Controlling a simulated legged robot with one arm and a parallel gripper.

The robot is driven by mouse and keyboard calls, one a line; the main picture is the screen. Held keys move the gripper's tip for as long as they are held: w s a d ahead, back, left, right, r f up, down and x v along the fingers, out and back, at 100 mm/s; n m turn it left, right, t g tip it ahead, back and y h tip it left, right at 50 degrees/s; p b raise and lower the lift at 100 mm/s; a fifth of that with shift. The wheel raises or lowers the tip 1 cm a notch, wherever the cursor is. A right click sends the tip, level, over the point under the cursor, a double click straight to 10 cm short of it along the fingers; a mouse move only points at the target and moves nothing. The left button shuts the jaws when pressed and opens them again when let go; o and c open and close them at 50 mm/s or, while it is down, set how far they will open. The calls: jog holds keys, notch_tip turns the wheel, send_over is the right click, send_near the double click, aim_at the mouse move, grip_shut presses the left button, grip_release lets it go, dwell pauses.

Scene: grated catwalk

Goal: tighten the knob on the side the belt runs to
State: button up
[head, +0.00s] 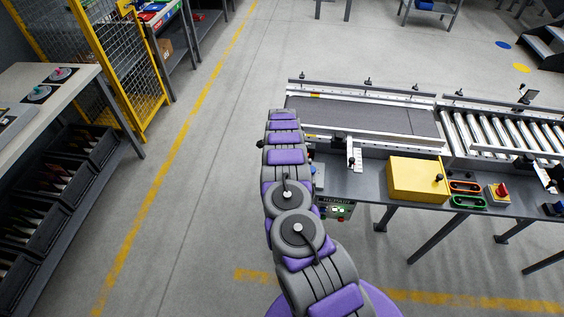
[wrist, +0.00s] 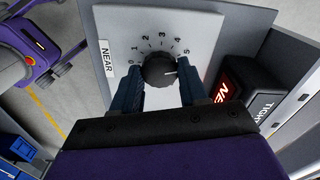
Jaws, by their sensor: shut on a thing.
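In the wrist view a round black knob (wrist: 159,70) sits on a pale dial plate (wrist: 183,26) marked 0 to 5 and labelled NEAR. A white mark shows on the knob's right side, toward the 5 end. My gripper (wrist: 160,88) is shut on the knob, with one blue finger at each side. In the head view my arm reaches to the left end of the grey conveyor belt (head: 370,117); my gripper and the knob cannot be made out there. Which way the belt runs cannot be told.
In the wrist view a lit red sign (wrist: 226,88) and a dark sign reading TIGHT (wrist: 262,108) are right of the dial. The head view shows rollers (head: 490,130), a yellow box (head: 416,179) and a red-topped button (head: 502,189). Open floor lies left of my arm.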

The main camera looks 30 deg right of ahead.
jog(key=shift+w+r+m, duration=0.1)
jog(key=shift+m, duration=1.1)
jog(key=o, duration=1)
jog(key=shift+o, duration=0.2)
notch_tip(320, 180, up, 17)
jog(key=p, duration=0.2)
jog(key=shift+p, duration=0.3)
